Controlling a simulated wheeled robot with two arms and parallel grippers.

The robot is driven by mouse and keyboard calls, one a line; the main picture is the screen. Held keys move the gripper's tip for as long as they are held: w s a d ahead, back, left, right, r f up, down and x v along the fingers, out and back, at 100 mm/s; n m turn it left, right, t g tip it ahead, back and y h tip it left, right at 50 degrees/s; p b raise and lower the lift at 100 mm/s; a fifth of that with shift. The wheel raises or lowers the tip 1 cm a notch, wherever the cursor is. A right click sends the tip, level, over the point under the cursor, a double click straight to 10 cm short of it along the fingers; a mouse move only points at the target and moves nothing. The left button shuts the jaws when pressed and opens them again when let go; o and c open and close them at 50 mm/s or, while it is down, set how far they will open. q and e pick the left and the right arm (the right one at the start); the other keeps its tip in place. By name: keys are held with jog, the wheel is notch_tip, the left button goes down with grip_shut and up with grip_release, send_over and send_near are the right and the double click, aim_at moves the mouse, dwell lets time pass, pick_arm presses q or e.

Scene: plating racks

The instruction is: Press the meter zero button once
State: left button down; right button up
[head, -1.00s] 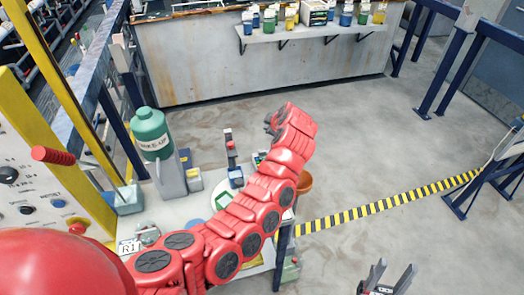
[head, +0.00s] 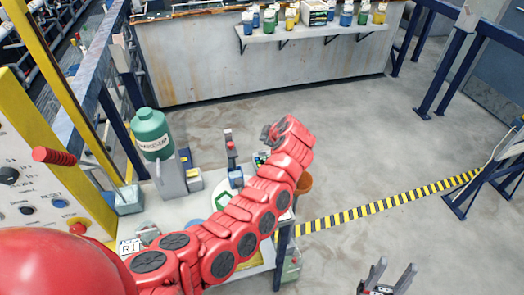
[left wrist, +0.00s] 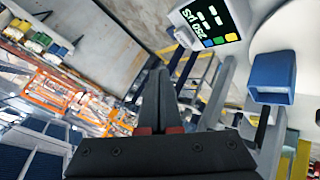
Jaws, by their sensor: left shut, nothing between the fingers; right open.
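The meter (left wrist: 208,22) shows at the upper middle of the left wrist view, with a dark face, white characters and small green, yellow and blue buttons (left wrist: 219,41). I cannot tell which one is the zero button. In the head view the meter (head: 261,158) is mostly hidden behind my left arm. My left gripper (head: 266,131) is shut and empty, above the bench near the meter. In the left wrist view its dark fingers (left wrist: 157,75) are together, below and left of the meter, apart from it in the picture. My right gripper (head: 389,274) is open and empty over the floor.
A green-topped jug (head: 150,134) stands at the bench's back left. A blue holder (left wrist: 271,75) is right of the meter in the left wrist view. An orange bucket (head: 304,184) is beside the bench. A control panel (head: 30,185) stands at left; floor to the right is open.

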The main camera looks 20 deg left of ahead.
aim_at(262, 152)
pick_arm(q)
jog(key=shift+f+b, duration=1.6)
jog(key=shift+f, duration=0.25)
dwell(0.6)
jog(key=shift+f+b, duration=0.35)
jog(key=shift+b, duration=0.6)
